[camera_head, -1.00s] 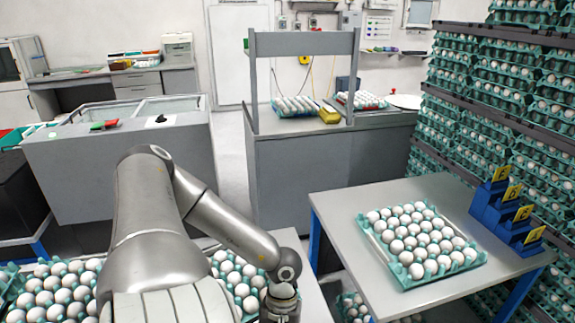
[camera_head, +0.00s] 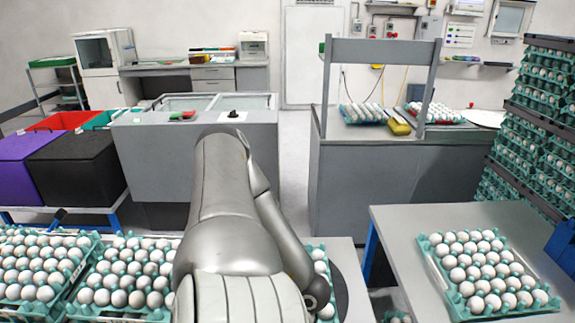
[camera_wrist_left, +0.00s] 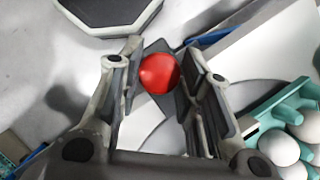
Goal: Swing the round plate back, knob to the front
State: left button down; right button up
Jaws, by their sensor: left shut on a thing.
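In the left wrist view a round red knob (camera_wrist_left: 159,73) sits between the two fingers of my left gripper (camera_wrist_left: 163,82), which is shut on it. A dark grey flat piece (camera_wrist_left: 183,103) shows beneath the knob. In the head view a dark curved edge (camera_head: 352,283), which may be part of the round plate, shows on the table just right of my left arm. My arm hides the rest of it there, and the knob and left gripper are not visible in that view. My right gripper is in neither view.
Egg trays (camera_head: 118,277) fill the table left of my arm. White eggs in a teal tray (camera_wrist_left: 279,148) lie close to the gripper's right side in the wrist view. Another full tray (camera_head: 484,271) lies on the right table (camera_head: 412,225). A dark hexagonal slab (camera_wrist_left: 108,14) is at upper left.

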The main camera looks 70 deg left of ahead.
pick_arm(q)
jog(key=shift+s+a, duration=0.1)
jog(key=shift+s, duration=0.1)
jog(key=c, duration=1)
grip_release()
jog(key=shift+c, duration=0.2)
jog(key=shift+r, duration=0.1)
jog(key=shift+w+r, duration=0.15)
jog(key=shift+r, duration=0.05)
jog(key=v, duration=1.1)
jog(key=shift+r, duration=0.2)
